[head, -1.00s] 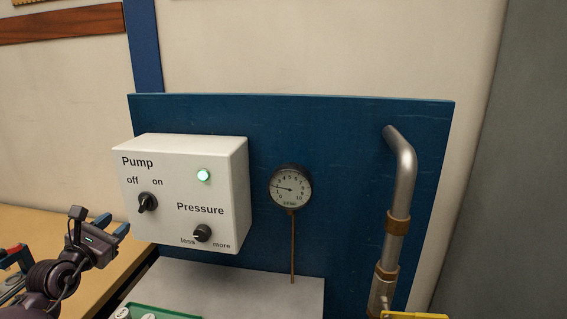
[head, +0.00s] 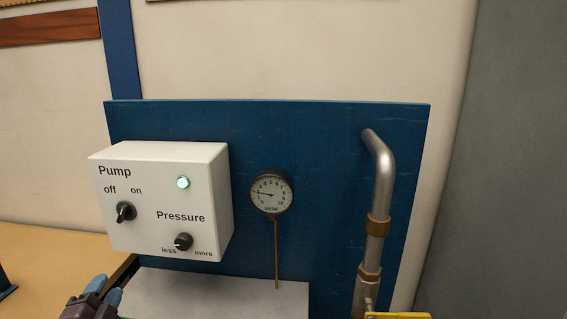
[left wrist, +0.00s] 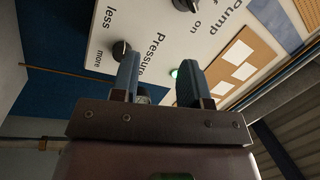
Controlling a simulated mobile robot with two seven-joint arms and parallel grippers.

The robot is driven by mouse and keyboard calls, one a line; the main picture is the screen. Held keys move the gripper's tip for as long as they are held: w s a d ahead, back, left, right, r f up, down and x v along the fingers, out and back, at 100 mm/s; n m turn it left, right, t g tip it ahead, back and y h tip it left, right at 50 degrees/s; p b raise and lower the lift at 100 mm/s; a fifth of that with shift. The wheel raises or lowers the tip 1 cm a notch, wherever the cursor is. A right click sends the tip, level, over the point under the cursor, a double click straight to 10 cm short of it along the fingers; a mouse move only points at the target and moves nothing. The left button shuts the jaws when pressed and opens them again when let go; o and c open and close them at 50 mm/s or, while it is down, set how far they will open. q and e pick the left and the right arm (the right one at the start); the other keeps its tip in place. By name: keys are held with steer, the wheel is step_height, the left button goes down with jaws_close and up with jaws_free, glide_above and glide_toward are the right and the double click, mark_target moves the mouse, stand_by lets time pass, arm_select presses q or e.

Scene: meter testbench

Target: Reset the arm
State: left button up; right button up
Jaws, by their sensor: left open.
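My left gripper (head: 107,289) shows at the bottom left of the head view, below the white pump box (head: 160,238). Its two blue-tipped fingers are apart with nothing between them. In the left wrist view the open gripper (left wrist: 159,68) points toward the box face, with a gap I cannot measure. The box carries a pump knob (head: 126,211), a pressure knob (head: 183,242) and a lit green lamp (head: 183,183). The round gauge (head: 271,191) has its needle near 2. My right gripper is not in view.
The box and gauge are on a blue panel (head: 300,130). A metal pipe (head: 384,185) runs down at the right, above a yellow part (head: 398,316). A grey-white surface (head: 240,290) lies below. A wooden table (head: 50,255) is at the left.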

arm_select(q)
steer(key=s+d+f+n+g, duration=0.4)
steer(key=s+d+f+n, duration=0.1)
steer(key=s+f, duration=0.6)
steer(key=s+d+f+n+g+h, duration=0.1)
steer(key=s+d+f+n+g, duration=0.3)
steer(key=s+f, duration=0.6)
step_height(320, 180, down, 2)
steer(key=d+n, duration=0.2)
steer(key=n, duration=0.1)
steer(key=shift+s+h, duration=0.3)
steer(key=shift+s, duration=0.1)
